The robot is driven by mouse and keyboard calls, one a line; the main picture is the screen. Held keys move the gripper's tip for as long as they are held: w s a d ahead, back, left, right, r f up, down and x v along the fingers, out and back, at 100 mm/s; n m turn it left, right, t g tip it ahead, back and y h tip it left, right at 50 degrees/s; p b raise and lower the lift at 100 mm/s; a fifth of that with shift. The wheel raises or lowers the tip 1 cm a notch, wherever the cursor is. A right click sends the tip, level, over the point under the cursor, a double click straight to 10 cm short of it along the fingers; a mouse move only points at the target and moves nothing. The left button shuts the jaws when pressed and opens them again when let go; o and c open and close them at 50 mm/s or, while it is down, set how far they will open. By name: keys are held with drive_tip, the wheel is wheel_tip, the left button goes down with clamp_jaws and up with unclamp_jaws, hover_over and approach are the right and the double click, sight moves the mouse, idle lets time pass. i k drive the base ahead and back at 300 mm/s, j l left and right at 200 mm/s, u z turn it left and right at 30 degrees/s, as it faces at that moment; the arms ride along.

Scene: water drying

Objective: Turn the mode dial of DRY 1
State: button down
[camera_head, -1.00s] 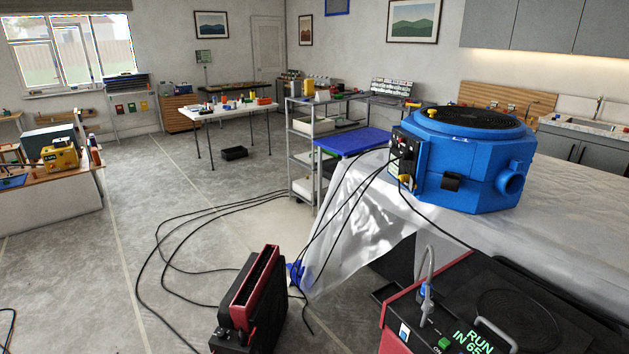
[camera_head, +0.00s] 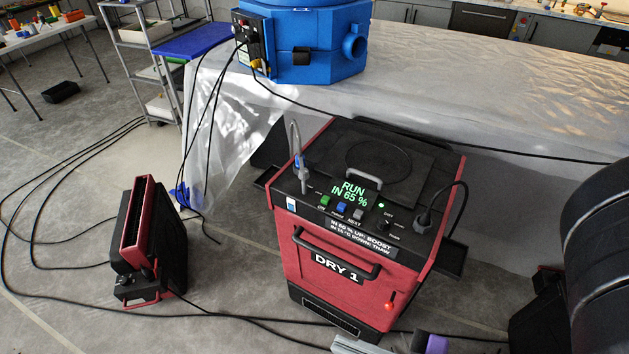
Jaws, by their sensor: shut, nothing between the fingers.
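DRY 1 is a red and black machine (camera_head: 365,275) standing upright on the floor near the middle of the view. Its sloped top panel has a green-lit display (camera_head: 352,191) reading "RUN IN 65 %". A green button (camera_head: 325,201), a blue button (camera_head: 341,207) and a grey button (camera_head: 358,213) sit below the display. A small dark knob (camera_head: 385,227) is right of the buttons; its label is too small to read surely, so I cannot confirm it is the mode dial. My gripper's fingers do not show. Only a grey and purple part of uncertain identity cuts the bottom edge.
A black plug with cable (camera_head: 424,219) and a hooked grey tube (camera_head: 294,140) rise from the panel. A smaller red-black unit (camera_head: 150,240) stands left, with cables across the floor. A blue machine (camera_head: 310,45) sits on a sheet-covered table (camera_head: 480,85). Dark rounded bulk fills the right edge.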

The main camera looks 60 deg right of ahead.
sight(383, 223)
drive_tip(key=k+j+z, duration=0.2)
drive_tip(key=k+z, duration=0.65)
drive_tip(key=k, duration=0.1)
